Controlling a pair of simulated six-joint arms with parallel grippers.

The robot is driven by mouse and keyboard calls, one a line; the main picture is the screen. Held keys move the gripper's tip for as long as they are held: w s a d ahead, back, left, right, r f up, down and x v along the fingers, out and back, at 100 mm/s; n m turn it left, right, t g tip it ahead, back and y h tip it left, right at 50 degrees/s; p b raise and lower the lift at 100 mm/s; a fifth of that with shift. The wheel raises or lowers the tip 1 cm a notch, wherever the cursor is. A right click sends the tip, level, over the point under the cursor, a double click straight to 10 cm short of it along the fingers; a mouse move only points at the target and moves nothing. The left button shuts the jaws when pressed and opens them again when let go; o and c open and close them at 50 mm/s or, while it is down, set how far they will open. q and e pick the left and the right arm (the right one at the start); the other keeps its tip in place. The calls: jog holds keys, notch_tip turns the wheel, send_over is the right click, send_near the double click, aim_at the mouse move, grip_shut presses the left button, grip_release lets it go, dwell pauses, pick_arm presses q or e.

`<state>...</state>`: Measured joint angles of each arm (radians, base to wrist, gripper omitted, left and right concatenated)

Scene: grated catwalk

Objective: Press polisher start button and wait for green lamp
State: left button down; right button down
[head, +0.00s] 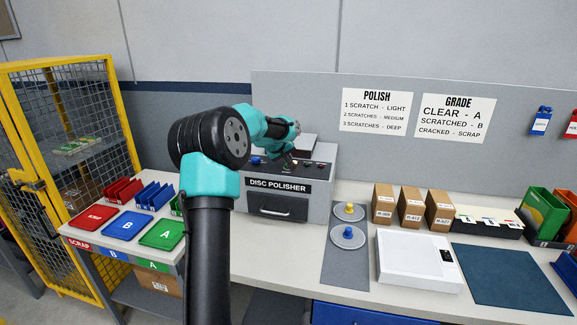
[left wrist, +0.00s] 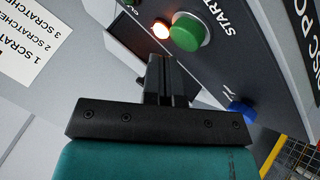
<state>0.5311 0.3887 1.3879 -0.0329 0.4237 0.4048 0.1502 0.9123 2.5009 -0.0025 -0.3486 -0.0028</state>
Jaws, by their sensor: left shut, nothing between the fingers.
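The disc polisher (head: 318,208) is a grey machine with a dark front drawer, standing on the bench against the back panel. In the left wrist view, its green start button (left wrist: 188,32) sits beside the printed START label. A small lamp (left wrist: 161,28) next to the button glows orange. My left gripper (head: 289,158) is over the polisher's control panel. In the left wrist view its black fingers (left wrist: 167,72) are shut and empty, with their tips just below the button in the picture; I cannot tell whether they touch the panel. My right gripper is not in view.
A blue knob (left wrist: 241,111) is on the same panel. Red, blue and green trays (head: 122,226) lie at left beside a yellow mesh cage (head: 60,150). A white scale (head: 420,262), brown boxes (head: 410,205) and a dark mat (head: 511,278) are at right.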

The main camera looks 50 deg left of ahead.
pick_arm(q)
jog(key=shift+r, duration=2.55)
